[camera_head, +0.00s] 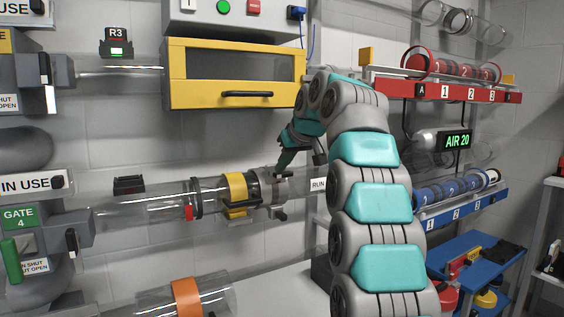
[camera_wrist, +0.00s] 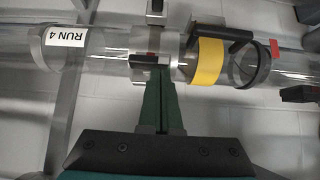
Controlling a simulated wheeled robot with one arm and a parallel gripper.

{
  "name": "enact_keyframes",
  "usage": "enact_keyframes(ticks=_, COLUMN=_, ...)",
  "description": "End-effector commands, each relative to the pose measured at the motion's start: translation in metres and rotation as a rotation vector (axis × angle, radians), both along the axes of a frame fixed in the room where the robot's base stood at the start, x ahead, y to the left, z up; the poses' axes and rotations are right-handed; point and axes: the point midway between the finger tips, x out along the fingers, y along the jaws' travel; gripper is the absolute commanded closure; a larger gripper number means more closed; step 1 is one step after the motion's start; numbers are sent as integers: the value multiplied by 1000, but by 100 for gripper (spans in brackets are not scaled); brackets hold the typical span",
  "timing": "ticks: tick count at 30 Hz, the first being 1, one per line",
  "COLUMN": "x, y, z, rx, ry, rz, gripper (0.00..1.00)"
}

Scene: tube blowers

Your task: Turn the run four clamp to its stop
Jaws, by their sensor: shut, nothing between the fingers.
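The run four clamp (camera_head: 270,187) is a grey metal collar around the clear tube, just right of a yellow band (camera_head: 236,195) in the head view. In the wrist view the clamp (camera_wrist: 147,42) sits at the top middle, with the yellow band (camera_wrist: 208,60) to its right. My gripper (camera_head: 283,160) reaches to the clamp's upper side. In the wrist view its green fingers (camera_wrist: 160,82) are together, tips at a small dark part of the clamp. Whether they touch it, I cannot tell. The RUN 4 label (camera_wrist: 65,38) is on the tube to the left.
A yellow-framed cabinet (camera_head: 236,96) hangs above the run four tube. The gate 4 unit (camera_head: 35,230) is at the left. An orange-banded tube (camera_head: 187,297) lies below. Red (camera_head: 440,90) and blue (camera_head: 460,205) racks are on the right, beyond my arm.

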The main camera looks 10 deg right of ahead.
Motion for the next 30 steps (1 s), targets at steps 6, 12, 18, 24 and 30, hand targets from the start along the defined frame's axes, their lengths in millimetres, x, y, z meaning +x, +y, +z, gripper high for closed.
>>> enact_keyframes(ticks=6, x=0, y=0, z=0, rx=0, ry=0, rz=0, gripper=100)
enact_keyframes(ticks=12, x=0, y=0, z=0, rx=-9, ry=-3, rz=0, gripper=100)
enact_keyframes(ticks=18, x=-1, y=1, z=-1, rx=-50, ry=-16, rz=-1, gripper=100)
enact_keyframes(ticks=24, x=-1, y=2, z=-2, rx=-75, ry=-24, rz=-1, gripper=100)
enact_keyframes(ticks=30, x=-2, y=4, z=-3, rx=-111, ry=-35, rz=0, gripper=100)
